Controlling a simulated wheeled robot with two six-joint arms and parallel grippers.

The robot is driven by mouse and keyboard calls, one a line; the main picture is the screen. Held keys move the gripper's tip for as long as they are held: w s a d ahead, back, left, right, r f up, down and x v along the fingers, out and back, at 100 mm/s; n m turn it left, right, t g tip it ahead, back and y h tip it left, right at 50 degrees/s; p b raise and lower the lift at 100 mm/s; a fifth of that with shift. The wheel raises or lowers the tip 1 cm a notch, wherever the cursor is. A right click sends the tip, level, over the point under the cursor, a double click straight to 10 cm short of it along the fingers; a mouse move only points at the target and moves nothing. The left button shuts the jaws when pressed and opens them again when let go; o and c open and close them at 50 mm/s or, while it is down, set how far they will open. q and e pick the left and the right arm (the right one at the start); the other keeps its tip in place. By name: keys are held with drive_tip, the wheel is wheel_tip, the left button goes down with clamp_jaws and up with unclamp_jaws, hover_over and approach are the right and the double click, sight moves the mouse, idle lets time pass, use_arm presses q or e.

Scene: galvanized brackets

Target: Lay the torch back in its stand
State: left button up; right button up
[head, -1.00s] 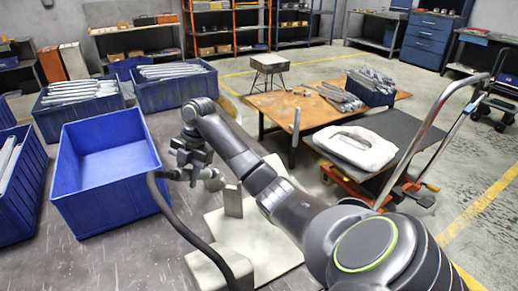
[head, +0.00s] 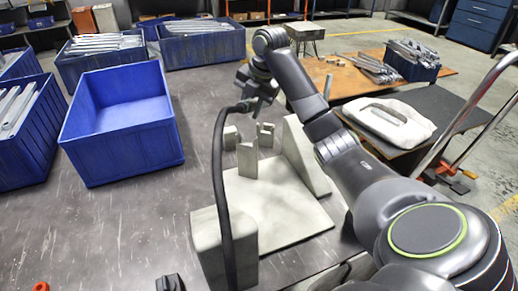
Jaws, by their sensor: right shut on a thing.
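My right gripper (head: 257,92) is shut on the torch (head: 243,106), a dark tool whose black hose (head: 219,185) hangs down toward the front. The gripper and arm hide much of the torch. They appear above and beyond several small pale uprights, among them a notched one (head: 265,134) and a plain one (head: 230,138). I cannot tell for sure which of these is the stand. The torch looks apart from them. My left gripper is not in view.
A pale plate (head: 262,212) carries an upright piece (head: 247,160) and a sloped side wall (head: 304,155). A pale block (head: 208,243) stands at its front left. An empty blue bin (head: 130,150) is at the left. Grey table (head: 130,235) lies bare in front of it.

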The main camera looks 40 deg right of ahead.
wheel_tip(320, 180, down, 10)
drive_tip(key=p, duration=0.1)
drive_tip(key=shift+r, duration=0.25)
drive_tip(key=shift+f, duration=0.15)
drive_tip(key=o, duration=1)
